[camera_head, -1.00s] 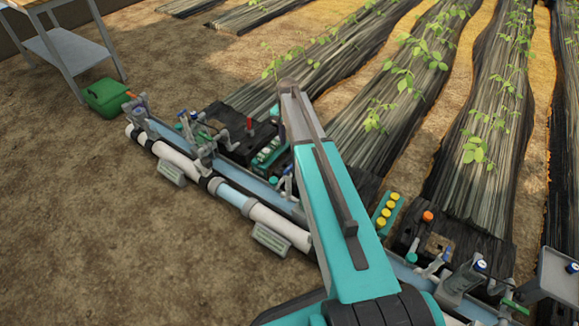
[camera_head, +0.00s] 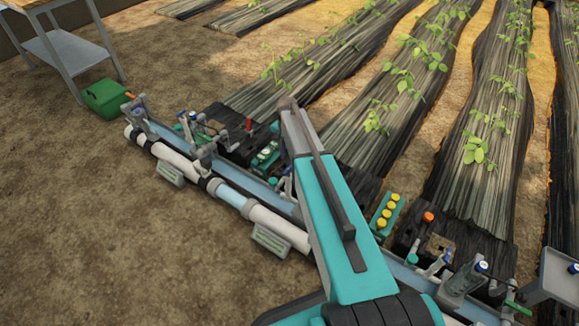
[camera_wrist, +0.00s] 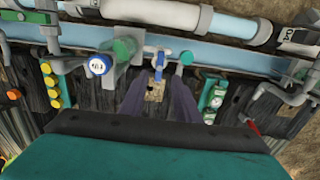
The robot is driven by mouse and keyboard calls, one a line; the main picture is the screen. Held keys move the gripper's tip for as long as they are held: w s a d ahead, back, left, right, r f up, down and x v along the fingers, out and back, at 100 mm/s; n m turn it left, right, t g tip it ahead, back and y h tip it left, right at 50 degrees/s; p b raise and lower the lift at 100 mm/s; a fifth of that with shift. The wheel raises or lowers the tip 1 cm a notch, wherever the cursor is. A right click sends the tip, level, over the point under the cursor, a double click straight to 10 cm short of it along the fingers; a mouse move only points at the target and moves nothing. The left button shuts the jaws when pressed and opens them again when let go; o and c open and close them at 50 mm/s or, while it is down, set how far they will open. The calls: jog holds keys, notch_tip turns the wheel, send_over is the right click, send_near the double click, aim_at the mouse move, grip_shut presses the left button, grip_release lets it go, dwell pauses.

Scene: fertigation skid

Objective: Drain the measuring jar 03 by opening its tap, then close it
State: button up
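In the wrist view, the two dark fingers of my gripper (camera_wrist: 161,84) are apart, with a gap between them. A small blue tap lever (camera_wrist: 158,62) on a grey pipe fitting stands just beyond the fingertips, in line with the gap; I cannot tell whether they touch it. A round blue cap with a white label (camera_wrist: 99,64) is left of the fingers, its label unreadable. I cannot tell which part is measuring jar 03 or how full it is. In the head view, my arm hides the gripper and the skid under it.
The skid's white pipe (camera_head: 279,226) crosses the head view. A row of yellow buttons (camera_head: 386,215), an orange knob (camera_head: 428,216) and a blue-capped vessel (camera_head: 463,280) are right of my arm. A green box (camera_head: 104,98) lies far left. Open soil (camera_head: 110,250) is in front.

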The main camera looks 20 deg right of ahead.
aim_at(288, 169)
jog(key=shift+f+b, duration=0.4)
jog(key=shift+f, duration=2.75)
